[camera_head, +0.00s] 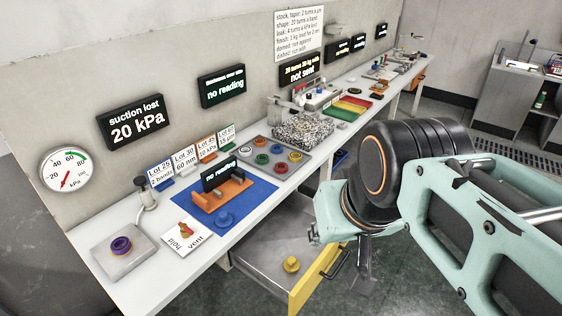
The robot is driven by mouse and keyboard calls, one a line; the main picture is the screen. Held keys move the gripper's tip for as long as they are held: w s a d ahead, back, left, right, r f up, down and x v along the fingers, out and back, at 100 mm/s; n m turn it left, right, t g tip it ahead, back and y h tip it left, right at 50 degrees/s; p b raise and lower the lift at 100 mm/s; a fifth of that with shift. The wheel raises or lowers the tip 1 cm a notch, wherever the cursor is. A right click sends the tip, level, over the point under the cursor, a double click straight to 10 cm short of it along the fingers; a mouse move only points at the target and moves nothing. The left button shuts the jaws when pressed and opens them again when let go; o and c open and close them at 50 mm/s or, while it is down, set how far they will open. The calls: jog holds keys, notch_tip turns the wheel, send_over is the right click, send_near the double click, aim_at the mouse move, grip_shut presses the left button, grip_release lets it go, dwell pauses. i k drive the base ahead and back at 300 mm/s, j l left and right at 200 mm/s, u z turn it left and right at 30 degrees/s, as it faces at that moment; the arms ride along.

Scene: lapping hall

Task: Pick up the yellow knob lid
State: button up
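The yellow knob lid (291,264) lies inside an open drawer (268,250) with a yellow front, below the bench. It looks like a low round disc with a raised knob. My gripper (361,283) hangs to the right of the drawer, with its grey fingers pointing down. It is apart from the lid, and nothing shows held in it. My wrist hides part of the gripper, and the finger gap is not clear.
A long white bench (215,250) runs along the wall above the drawer. A grey tray (250,151) holds several coloured rings. The drawer's dark handle (340,262) sticks out towards my gripper.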

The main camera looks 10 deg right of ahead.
aim_at(292, 265)
jog(key=k+j+u, duration=0.15)
jog(key=k+u, duration=0.25)
jog(key=k, duration=0.25)
jog(key=u, duration=1.3)
jog(key=l+u, duration=0.1)
jog(key=u, duration=0.4)
jog(key=l+u, duration=0.1)
jog(key=u, duration=0.4)
jog(key=k+l, duration=0.1)
jog(key=l, duration=0.3)
jog(key=k+l, duration=0.1)
jog(key=l, duration=0.25)
jog(key=k+l, duration=0.15)
jog(key=l, duration=0.25)
jog(key=k+l, duration=0.1)
jog(key=l, duration=0.3)
jog(key=k+l, duration=0.1)
jog(key=l, duration=0.25)
jog(key=k+l, duration=0.1)
jog(key=l, duration=0.3)
